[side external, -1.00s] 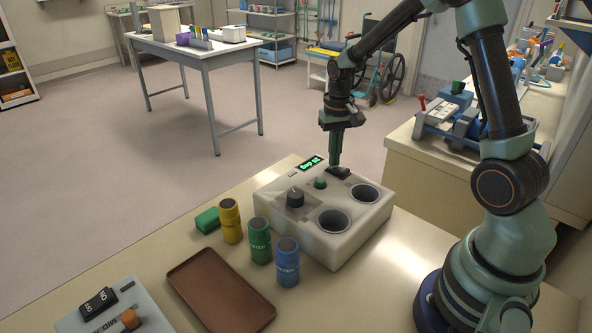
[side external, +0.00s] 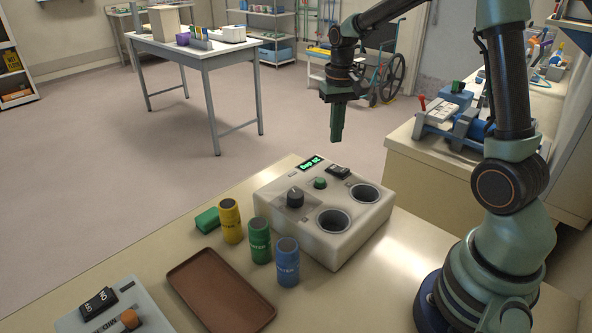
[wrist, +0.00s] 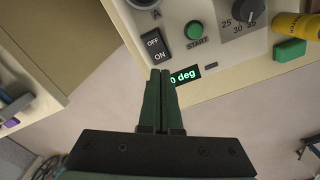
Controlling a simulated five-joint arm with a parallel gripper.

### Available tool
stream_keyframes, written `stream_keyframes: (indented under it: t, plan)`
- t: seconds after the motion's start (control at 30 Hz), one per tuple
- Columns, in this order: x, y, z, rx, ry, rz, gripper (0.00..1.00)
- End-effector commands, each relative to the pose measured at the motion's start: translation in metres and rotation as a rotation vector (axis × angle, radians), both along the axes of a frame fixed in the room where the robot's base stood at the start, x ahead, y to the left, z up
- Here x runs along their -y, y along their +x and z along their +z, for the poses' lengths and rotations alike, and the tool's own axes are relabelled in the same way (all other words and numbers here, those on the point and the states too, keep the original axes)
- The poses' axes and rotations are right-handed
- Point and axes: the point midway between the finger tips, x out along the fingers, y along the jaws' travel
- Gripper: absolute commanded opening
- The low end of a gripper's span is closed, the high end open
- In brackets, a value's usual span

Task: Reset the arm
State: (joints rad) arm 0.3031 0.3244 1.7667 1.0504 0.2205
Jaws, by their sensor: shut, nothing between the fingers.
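My gripper (side external: 337,138) is shut and empty. It hangs in the air above the far edge of the beige heater box (side external: 335,252), clear of it. In the wrist view, my gripper's fingers (wrist: 163,74) are together near the box's edge, partly in front of the green display. The box has a black rocker switch (side external: 338,172), marked OFF and ON in the wrist view (wrist: 155,46). It also has a green start button (side external: 320,183), a dark dial (side external: 295,196) and two round wells.
Yellow (side external: 231,221), green (side external: 260,240) and blue (side external: 287,262) canisters stand left of the box. A green block (side external: 208,219), a brown tray (side external: 196,262) and a grey switch unit (side external: 75,318) lie on the same table. The air around my gripper is clear.

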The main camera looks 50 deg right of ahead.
Motion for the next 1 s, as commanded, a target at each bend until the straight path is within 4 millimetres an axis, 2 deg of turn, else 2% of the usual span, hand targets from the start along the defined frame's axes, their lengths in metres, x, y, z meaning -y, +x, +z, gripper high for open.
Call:
stream_keyframes:
  t: [0.3, 0.43, 0.7, 1.0]
  plan:
    - [-0.001, 0.0, 0.002, 0.003, -0.001, 0.003, 0.0]
    - [-0.01, -0.004, 0.015, 0.033, -0.01, 0.034, 0.0]
    - [-0.055, -0.035, 0.064, 0.18, -0.053, 0.195, 0.0]
    - [-0.101, -0.082, 0.091, 0.355, -0.099, 0.383, 0.0]
